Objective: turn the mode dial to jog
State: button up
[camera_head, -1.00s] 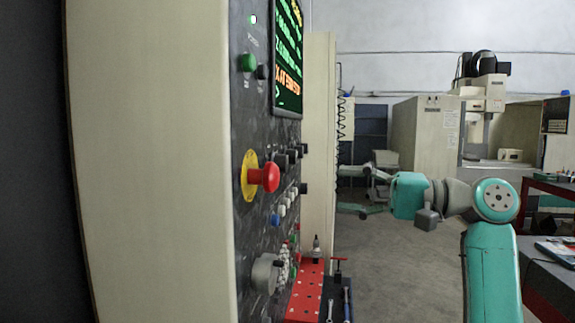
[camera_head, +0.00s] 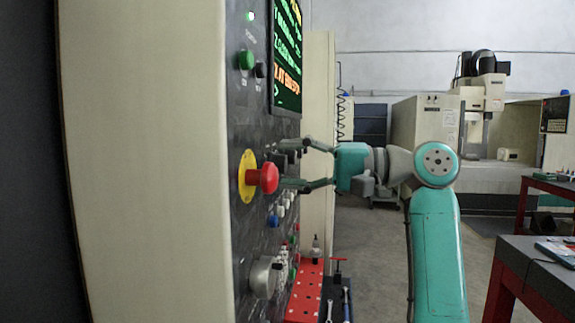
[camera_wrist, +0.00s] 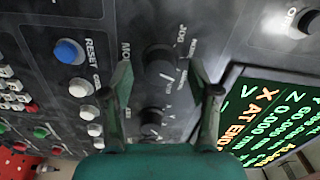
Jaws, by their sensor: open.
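The mode dial (camera_wrist: 161,68) is a dark round knob on the black control panel, with a "JOG" label and other markings around it in the wrist view. My gripper (camera_head: 293,162) is open at the panel face, seen from the side in the head view. In the wrist view its fingers (camera_wrist: 159,75) stand one on each side of the dial, with the dial between them. Whether they touch it I cannot tell. The pointer's setting is not clear.
A red emergency stop (camera_head: 264,178) on a yellow ring sticks out near the fingers. A second dark knob (camera_wrist: 151,122) and a blue reset button (camera_wrist: 69,51) sit close by. The screen (camera_wrist: 268,120) is beside the right finger. A grey handwheel (camera_head: 264,277) is lower down.

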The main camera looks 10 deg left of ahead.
jog(key=shift+a, duration=0.5)
jog(key=c, duration=1.2)
jog(key=shift+o, duration=0.2)
jog(key=shift+n, duration=0.3)
jog(key=n, duration=0.3)
jog(key=shift+n, duration=0.3)
jog(key=n, duration=0.3)
jog(key=shift+n, duration=0.3)
jog(key=n, duration=0.4)
jog(key=shift+n, duration=1.9)
